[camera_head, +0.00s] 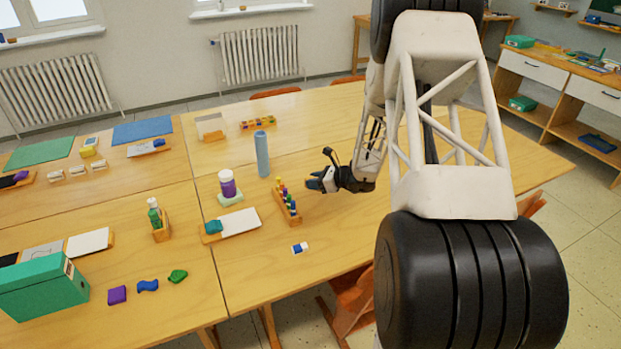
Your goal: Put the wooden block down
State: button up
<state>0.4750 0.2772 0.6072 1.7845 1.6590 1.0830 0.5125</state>
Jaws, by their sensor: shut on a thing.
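My gripper (322,176) is above the right-hand part of the wooden table (345,225), just right of the peg rack. It is shut on a small tan piece, which I take to be the wooden block (328,181). The piece is small in the picture and partly hidden by the dark fingers. A blue patch shows at the fingertips. I cannot tell whether the block touches the table.
A rack of coloured pegs (288,202), a blue cylinder (262,154) and a purple jar (228,184) stand left of my gripper. The table is clear in front of and right of my gripper.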

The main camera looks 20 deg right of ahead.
jog(key=w, duration=0.2)
jog(key=w+d, duration=0.1)
jog(key=w, duration=0.2)
jog(key=w+d, duration=0.1)
jog(key=w, duration=0.1)
jog(key=shift+w+f, duration=0.2)
jog(key=shift+f, duration=0.15)
jog(key=shift+f, duration=0.1)
jog(key=shift+f, duration=1.7)
jog(key=shift+f, duration=0.15)
jog(key=o, duration=0.9)
jog(key=shift+r, duration=0.2)
jog(key=v, duration=1.2)
